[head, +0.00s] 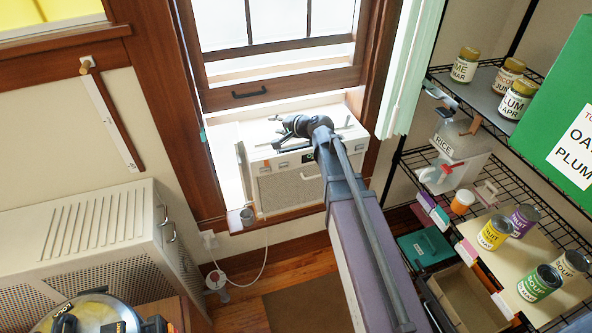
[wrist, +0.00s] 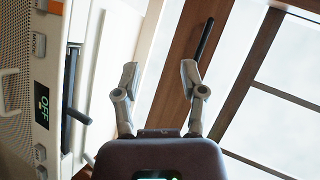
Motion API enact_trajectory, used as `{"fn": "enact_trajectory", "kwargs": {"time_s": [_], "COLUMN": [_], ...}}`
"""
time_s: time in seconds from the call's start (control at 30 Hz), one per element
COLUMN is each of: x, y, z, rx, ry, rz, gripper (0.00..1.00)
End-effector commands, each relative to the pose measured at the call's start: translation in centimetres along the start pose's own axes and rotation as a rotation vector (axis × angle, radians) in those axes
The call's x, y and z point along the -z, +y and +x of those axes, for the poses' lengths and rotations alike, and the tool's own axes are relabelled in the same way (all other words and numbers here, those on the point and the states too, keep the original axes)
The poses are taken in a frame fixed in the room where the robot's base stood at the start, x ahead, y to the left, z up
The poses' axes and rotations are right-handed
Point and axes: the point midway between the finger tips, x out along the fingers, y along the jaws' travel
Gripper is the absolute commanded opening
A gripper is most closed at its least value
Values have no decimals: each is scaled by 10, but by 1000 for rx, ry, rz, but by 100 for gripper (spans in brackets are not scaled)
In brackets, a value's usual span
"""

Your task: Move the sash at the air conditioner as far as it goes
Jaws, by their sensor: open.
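The sash (head: 310,84) is the wooden-framed lower part of the window, raised above the air conditioner with an open gap below it. A black bar handle (head: 249,94) is fixed on its bottom rail. The air conditioner (head: 290,188) is a beige box sitting in the window opening. My gripper (head: 277,129) is above the top of the air conditioner, below and apart from the handle. In the wrist view my gripper (wrist: 160,76) is open and empty, with the sash rail (wrist: 172,72) and its handle (wrist: 204,40) beyond the fingertips. The air conditioner's panel (wrist: 42,95) is at the left, reading OFF.
A wire shelf (head: 410,160) with jars and cans stands at the right. A pale curtain (head: 410,70) hangs by the window's right side. A beige radiator cover (head: 90,240) is at the left. A white cord (head: 262,262) hangs below the sill.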

Motion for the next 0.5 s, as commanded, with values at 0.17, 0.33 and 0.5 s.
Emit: {"fn": "enact_trajectory", "kwargs": {"time_s": [0.17,0.33,0.5], "x": [-14,-24,-34], "y": [21,41,60], "z": [-9,-18,-28], "rx": [-74,-147,-218], "ry": [-42,-81,-120], "rz": [-75,-142,-203], "gripper": [54,54,54]}}
